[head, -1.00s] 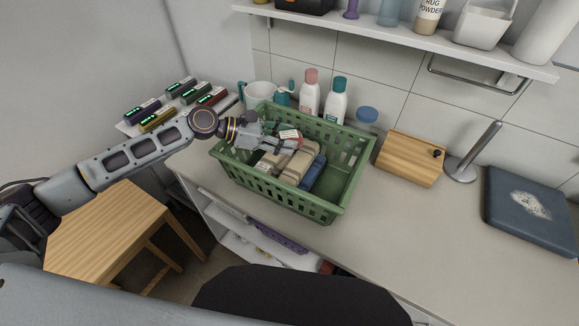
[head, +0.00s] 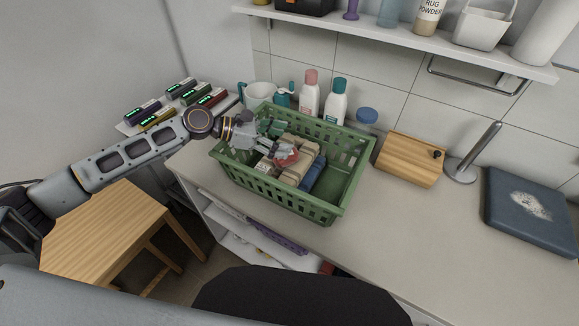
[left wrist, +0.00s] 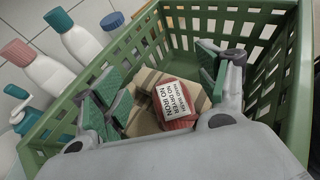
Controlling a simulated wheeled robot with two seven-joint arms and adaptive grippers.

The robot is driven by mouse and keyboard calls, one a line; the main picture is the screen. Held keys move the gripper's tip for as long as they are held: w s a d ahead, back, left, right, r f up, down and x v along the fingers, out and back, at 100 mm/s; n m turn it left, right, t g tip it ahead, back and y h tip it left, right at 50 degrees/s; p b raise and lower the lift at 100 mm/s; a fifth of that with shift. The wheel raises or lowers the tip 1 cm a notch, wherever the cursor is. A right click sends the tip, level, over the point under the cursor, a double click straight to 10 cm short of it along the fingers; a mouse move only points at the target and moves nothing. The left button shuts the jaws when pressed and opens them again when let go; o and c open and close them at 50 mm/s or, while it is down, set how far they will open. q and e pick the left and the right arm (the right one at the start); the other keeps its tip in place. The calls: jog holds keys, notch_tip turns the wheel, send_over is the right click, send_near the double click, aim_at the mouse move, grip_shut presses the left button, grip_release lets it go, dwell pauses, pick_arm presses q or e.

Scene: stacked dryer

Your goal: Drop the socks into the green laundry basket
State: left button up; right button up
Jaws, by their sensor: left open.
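The green laundry basket (head: 345,190) stands on the counter and also shows in the left wrist view (left wrist: 281,100). My left gripper (head: 277,147) is over the inside of the basket, its fingers spread apart. In the left wrist view, a red bundle with a white printed label (left wrist: 177,104) lies between and below the open fingers (left wrist: 160,90); it looks like rolled socks. In the head view the red bundle (head: 287,158) rests on beige bundles (head: 301,167). A blue bundle (head: 314,174) lies beside them. The gripper partly hides the basket's left part.
Bottles (head: 336,100) and a white jug (head: 258,93) stand behind the basket. A wooden box (head: 410,158) is to its right. The front counter is clear.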

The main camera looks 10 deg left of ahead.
pick_arm(q)
jog(key=v, duration=1.1)
dwell(0.8)
jog(key=shift+s+f, duration=0.1)
jog(key=shift+s, duration=0.05)
